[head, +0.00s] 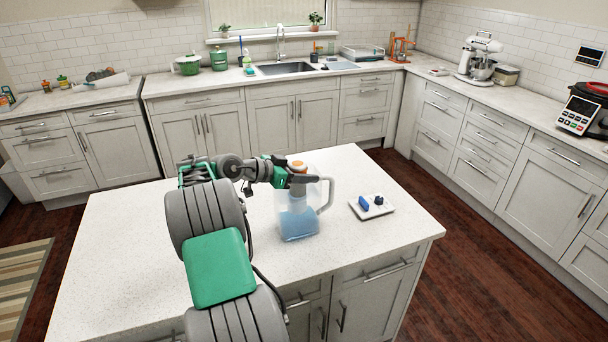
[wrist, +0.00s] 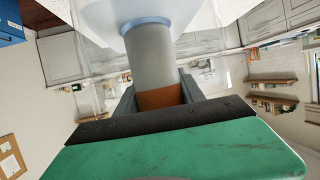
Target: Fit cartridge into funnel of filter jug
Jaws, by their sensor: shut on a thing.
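The filter jug (head: 299,222) is clear with a handle on its right and blue water in its lower part. It stands upright on the island. My gripper (head: 296,176) is at its top, reaching in from the left. In the wrist view my gripper (wrist: 158,92) is shut on the cartridge (wrist: 153,62), a grey cylinder with an orange-brown band between the fingers. The orange end of the cartridge (head: 297,165) shows above the jug. Its far end meets the pale blue ring of the funnel (wrist: 145,25). How deep it sits is hidden.
A small white tray (head: 384,211) with dark blue pieces lies right of the jug. The island top (head: 115,245) is clear on the left. Counters with a sink (head: 286,68) and a stand mixer (head: 481,55) run along the walls.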

